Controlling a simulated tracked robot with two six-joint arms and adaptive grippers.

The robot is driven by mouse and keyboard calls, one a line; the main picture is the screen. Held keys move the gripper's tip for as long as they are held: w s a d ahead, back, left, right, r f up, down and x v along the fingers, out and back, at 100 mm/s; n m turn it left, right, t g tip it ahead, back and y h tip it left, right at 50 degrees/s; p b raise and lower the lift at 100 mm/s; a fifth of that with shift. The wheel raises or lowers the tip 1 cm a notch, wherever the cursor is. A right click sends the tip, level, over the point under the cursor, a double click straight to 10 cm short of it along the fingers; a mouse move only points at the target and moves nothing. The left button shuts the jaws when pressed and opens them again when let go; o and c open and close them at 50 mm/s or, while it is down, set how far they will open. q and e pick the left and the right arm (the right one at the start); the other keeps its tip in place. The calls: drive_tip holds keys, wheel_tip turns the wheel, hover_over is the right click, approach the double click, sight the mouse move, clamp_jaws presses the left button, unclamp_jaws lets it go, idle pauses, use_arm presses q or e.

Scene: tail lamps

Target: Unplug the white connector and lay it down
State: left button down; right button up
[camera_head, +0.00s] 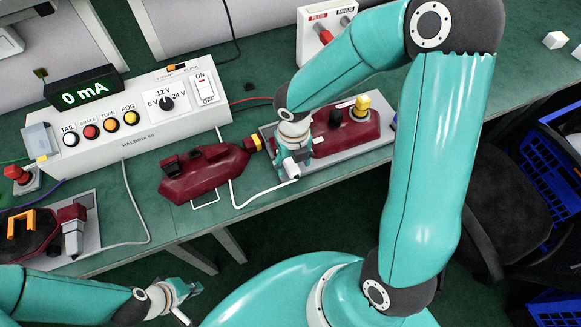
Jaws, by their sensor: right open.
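A white cable (266,199) runs from under a dark red tail lamp (205,174) along the table's front edge and ends at my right gripper (296,172). The white connector cannot be clearly told from the white parts of the gripper there. My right gripper is open, pointing down at the left end of a second dark red lamp (368,128) on a grey plate (354,148). My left gripper (190,289) is low, in front of the table and away from the lamps; its finger gap is unclear.
A white test box (135,126) with several buttons stands at the back left beside a display reading 0 mA (84,98). Another lamp (28,236) lies on a plate at the far left. A white two-terminal box (314,40) stands behind; a chair and blue crates (556,165) are right.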

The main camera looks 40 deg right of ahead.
drive_tip(key=shift+f, duration=0.95)
clamp_jaws()
